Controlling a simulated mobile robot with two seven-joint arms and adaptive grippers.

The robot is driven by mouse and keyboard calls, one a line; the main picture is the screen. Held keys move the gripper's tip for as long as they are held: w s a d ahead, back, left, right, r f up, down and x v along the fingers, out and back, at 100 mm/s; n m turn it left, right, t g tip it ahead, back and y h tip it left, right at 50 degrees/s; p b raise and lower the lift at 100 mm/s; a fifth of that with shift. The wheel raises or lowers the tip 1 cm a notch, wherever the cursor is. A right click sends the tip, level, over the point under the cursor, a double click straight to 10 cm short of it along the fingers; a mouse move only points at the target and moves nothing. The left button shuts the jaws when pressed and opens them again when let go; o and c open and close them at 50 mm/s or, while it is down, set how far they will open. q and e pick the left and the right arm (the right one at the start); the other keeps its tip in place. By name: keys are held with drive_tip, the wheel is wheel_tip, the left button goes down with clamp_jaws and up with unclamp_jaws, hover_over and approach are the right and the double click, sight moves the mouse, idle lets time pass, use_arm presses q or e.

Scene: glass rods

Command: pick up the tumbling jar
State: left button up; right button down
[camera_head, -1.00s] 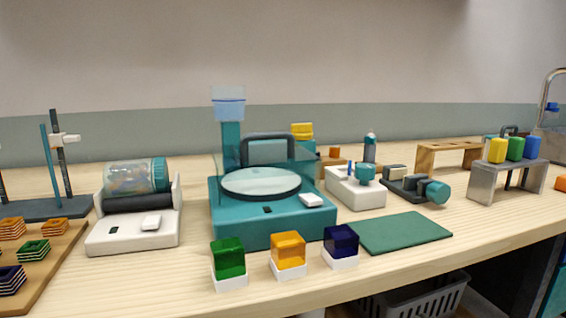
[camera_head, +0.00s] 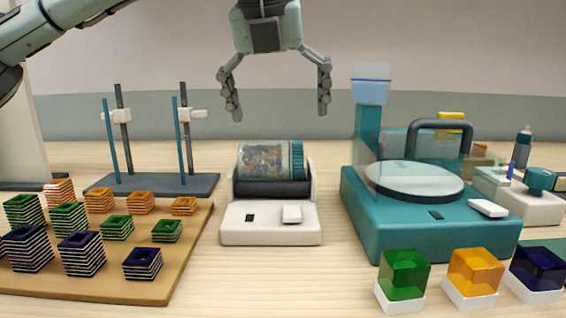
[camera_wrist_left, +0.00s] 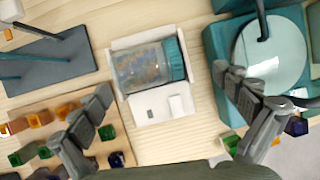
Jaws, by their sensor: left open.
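The tumbling jar (camera_head: 265,160) is a clear cylinder with colourful bits inside and a teal lid on its right end. It lies on its side on the dark roller of a white tumbler base (camera_head: 270,228). My left gripper (camera_head: 279,115) hangs above the jar with its fingers pointing down, spread wide and empty. In the left wrist view, the jar (camera_wrist_left: 141,69) lies ahead of the open fingers (camera_wrist_left: 165,100), with its teal lid to the right. My right gripper is in neither view.
A teal machine with a round plate (camera_head: 412,180) stands right of the tumbler. Two clamp stands (camera_head: 152,186) stand at left behind a wooden board (camera_head: 160,275) with stacked coloured squares. Green, amber and dark blue cubes (camera_head: 474,272) sit on white blocks at front right.

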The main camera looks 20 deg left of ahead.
sight(271, 142)
use_arm(q)
drive_tip(key=shift+s+a+f+n+g+y, duration=0.15)
drive_tip(key=shift+a+f+y, duration=0.15)
drive_tip(key=shift+f, duration=0.1)
drive_tip(key=shift+s+a+f+n+g+y, duration=0.1)
drive_tip(key=shift+a+f+n+g+y, duration=0.05)
drive_tip(key=shift+a+f+y, duration=0.2)
drive_tip(key=x, duration=0.5)
drive_tip(key=shift+w+f, duration=0.15)
drive_tip(key=shift+w, duration=0.3)
drive_tip(key=shift+w+a+f, duration=0.1)
drive_tip(key=shift+w+f, duration=0.15)
drive_tip(key=shift+f, duration=0.25)
drive_tip(key=c, duration=1.2)
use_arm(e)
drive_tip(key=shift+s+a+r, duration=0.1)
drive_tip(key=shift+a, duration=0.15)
use_arm(q)
drive_tip(key=shift+r, duration=0.15)
